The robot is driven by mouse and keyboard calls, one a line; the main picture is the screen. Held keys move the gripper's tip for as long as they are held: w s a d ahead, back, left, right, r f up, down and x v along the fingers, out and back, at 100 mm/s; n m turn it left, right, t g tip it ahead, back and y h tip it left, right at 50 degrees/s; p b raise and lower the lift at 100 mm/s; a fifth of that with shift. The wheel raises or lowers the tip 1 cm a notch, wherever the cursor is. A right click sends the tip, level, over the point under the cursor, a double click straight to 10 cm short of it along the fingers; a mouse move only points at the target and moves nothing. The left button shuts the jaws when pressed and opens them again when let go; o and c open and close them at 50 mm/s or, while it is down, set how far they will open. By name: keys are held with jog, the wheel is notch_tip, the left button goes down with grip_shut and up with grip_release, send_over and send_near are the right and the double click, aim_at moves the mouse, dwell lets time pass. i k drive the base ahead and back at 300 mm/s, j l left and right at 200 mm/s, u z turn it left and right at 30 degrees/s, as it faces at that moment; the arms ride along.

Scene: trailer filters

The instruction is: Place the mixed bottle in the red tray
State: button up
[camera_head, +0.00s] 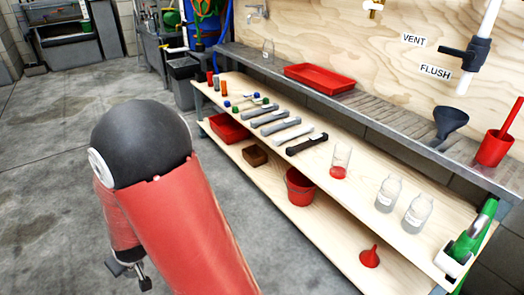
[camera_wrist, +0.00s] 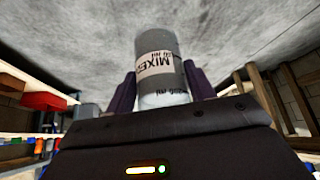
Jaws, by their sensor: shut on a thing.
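The mixed bottle (camera_wrist: 157,42) is a grey cylinder with a pale label reading "MIXED", the letters upside down in the wrist view. My gripper (camera_wrist: 160,88) is shut on it, with a dark finger on each side. In the head view my arm reaches down at the left, over the floor and away from the bench. Only a small part of the gripper end shows there, and I cannot make out the bottle. The red tray (camera_head: 320,79) is a shallow rectangle on the metal upper shelf, and it looks empty.
The wooden shelf (camera_head: 362,175) below holds grey tools, a beaker with red liquid (camera_head: 340,162) and two clear bottles (camera_head: 388,194). A clear flask (camera_head: 268,50) stands left of the tray. A funnel (camera_head: 449,123) and a red container (camera_head: 494,147) stand right.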

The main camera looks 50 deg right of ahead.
aim_at(329, 85)
jog(key=i+z, duration=0.1)
jog(key=z, duration=0.85)
jog(key=i+j+z, duration=0.15)
jog(key=z, duration=0.3)
jog(key=j+z, duration=0.1)
jog(key=z, duration=0.35)
